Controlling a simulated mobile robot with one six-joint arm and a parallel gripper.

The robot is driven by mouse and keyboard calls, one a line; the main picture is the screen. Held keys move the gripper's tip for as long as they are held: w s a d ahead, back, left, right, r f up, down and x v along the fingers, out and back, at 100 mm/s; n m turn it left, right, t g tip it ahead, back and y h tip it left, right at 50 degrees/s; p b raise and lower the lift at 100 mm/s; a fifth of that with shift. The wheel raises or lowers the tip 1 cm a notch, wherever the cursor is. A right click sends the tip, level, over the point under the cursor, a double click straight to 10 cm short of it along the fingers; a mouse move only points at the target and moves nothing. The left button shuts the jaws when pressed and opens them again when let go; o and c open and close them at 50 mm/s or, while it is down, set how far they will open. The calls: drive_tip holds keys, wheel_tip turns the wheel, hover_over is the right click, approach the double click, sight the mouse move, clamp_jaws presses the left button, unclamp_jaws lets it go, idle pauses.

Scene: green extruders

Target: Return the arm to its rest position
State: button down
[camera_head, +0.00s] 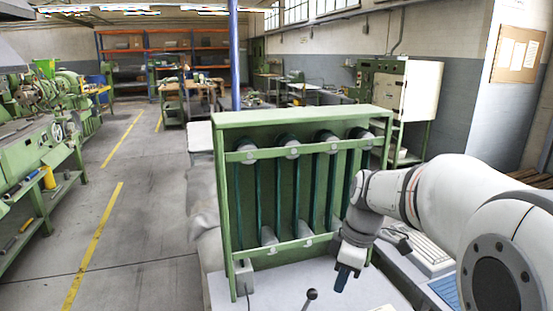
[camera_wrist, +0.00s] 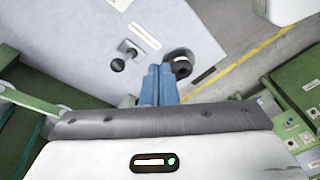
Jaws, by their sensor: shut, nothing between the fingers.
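My white and grey arm (camera_head: 440,190) reaches in from the right side of the head view. My gripper (camera_head: 345,277) hangs in front of the lower right part of a green rack, pointing down above a light grey table top (camera_head: 265,290). In the wrist view my gripper's blue fingers (camera_wrist: 160,85) are together, with nothing between them. The table top also shows in the wrist view (camera_wrist: 80,50).
The green-framed rack (camera_head: 300,112) holds several dark vertical tubes. A black-knobbed lever (camera_head: 311,294) stands on the table; it also shows in the wrist view (camera_wrist: 117,64), near a dark round part (camera_wrist: 181,66). A keyboard-like panel (camera_head: 430,250) lies under my arm. Open floor (camera_head: 150,200) is at left.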

drive_tip(key=s+d+m+t+h+p, duration=0.1)
drive_tip(key=s+m+t+h, duration=0.1)
drive_tip(key=s+m, duration=1.1)
drive_tip(key=shift+s+d+f+m+t, duration=0.15)
drive_tip(key=shift+s+f+m+t, duration=0.2)
drive_tip(key=shift+f+t, duration=0.15)
